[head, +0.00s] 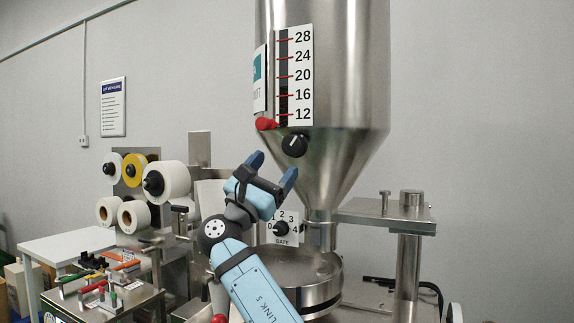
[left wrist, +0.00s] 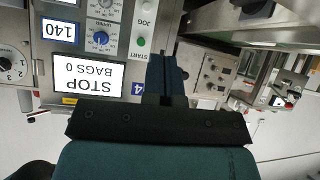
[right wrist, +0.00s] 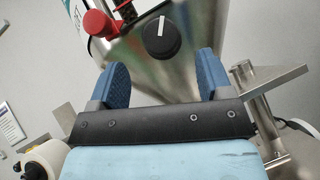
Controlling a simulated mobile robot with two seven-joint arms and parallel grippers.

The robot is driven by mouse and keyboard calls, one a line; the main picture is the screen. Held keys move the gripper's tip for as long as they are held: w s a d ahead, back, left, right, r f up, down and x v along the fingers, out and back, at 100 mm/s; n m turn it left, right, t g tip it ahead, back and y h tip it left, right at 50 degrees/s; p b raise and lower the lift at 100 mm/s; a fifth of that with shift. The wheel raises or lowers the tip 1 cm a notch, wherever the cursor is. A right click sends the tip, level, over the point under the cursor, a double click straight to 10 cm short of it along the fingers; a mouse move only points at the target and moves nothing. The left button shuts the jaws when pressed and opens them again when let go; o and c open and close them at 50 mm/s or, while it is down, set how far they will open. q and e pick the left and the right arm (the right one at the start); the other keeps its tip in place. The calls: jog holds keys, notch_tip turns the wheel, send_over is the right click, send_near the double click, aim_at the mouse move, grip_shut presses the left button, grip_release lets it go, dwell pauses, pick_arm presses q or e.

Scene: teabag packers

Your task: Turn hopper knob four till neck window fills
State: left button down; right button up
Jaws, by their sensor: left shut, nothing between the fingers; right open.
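The steel hopper (head: 345,70) carries a level scale (head: 300,75) marked 12 to 28, with a dark strip. A black knob (head: 294,145) with a white pointer line sits on its cone. In the right wrist view this knob (right wrist: 162,38) lies beyond my fingertips, its line pointing roughly up. A gate dial (head: 281,229) numbered 0 to 4 is lower, near the hopper neck (head: 320,236); its pointer is too small to read. No neck window can be made out. My right gripper (head: 273,169) is open and empty, below the black knob. My left gripper (left wrist: 167,76) is shut and empty.
A red knob (head: 266,124) sits left of the black knob. A round steel bowl (head: 318,296) is under the neck. A steel post (head: 408,265) and plate stand right. Film rolls (head: 174,180) are left. The left wrist view shows a control panel with a STOP screen (left wrist: 88,74).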

jog(key=b+v, duration=0.1)
jog(key=v, duration=0.5)
jog(key=shift+s+a+f, duration=0.2)
jog(key=shift+f, duration=0.1)
